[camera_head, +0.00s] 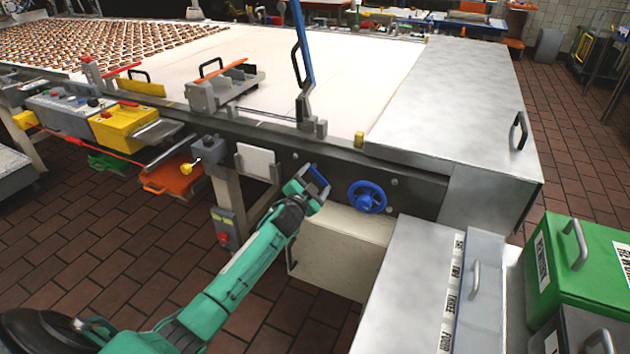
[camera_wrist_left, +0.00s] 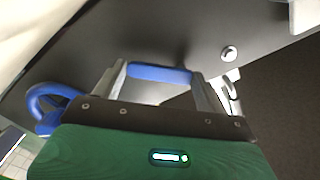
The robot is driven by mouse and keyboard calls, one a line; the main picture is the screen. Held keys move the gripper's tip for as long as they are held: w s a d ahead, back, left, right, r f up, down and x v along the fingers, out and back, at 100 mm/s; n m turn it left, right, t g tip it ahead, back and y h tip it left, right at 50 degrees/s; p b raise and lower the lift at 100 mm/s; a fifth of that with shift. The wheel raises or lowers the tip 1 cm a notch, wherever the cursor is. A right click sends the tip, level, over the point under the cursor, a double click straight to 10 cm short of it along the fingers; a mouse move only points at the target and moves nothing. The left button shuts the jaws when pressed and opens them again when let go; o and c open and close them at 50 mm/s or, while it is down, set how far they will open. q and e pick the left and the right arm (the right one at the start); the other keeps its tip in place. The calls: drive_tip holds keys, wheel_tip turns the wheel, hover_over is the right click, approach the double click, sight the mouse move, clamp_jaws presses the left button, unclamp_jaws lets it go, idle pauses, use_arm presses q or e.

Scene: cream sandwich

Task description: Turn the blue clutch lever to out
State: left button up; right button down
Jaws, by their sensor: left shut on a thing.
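The blue clutch lever (camera_head: 317,177) is on the dark side panel of the conveyor, left of the blue handwheel. My left gripper (camera_head: 313,184) is at the lever, its green arm reaching in from the lower left. In the left wrist view the lever's blue bar (camera_wrist_left: 160,73) lies between the two grey fingers, and the gripper is shut on it. The lever's pivot and any position marks are hidden or too small to read. My right gripper is in neither view.
The blue handwheel (camera_head: 367,197) sits right of the lever and also shows in the left wrist view (camera_wrist_left: 48,104). A cream box (camera_head: 340,250) is below the panel. A steel cabinet (camera_head: 420,280) and a green bin (camera_head: 575,260) stand at the right. Brick floor is open at the lower left.

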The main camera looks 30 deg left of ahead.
use_arm(q)
drive_tip(key=m, duration=0.3)
drive_tip(key=a+m, duration=0.1)
drive_tip(key=shift+f+m, duration=0.3)
drive_tip(key=shift+f, duration=0.1)
drive_tip(key=shift+a+f+m, duration=0.1)
drive_tip(key=shift+a+m, duration=0.05)
drive_tip(key=shift+m, duration=0.75)
drive_tip(key=shift+s+a+m, duration=0.1)
drive_tip(key=shift+a+m, duration=0.15)
drive_tip(key=shift+m, duration=0.75)
drive_tip(key=shift+a+m+b, duration=0.15)
drive_tip(key=shift+m+b, duration=0.15)
drive_tip(key=shift+m, duration=0.4)
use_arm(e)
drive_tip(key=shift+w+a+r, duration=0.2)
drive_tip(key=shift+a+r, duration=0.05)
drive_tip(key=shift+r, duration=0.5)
use_arm(q)
drive_tip(key=shift+f, duration=0.1)
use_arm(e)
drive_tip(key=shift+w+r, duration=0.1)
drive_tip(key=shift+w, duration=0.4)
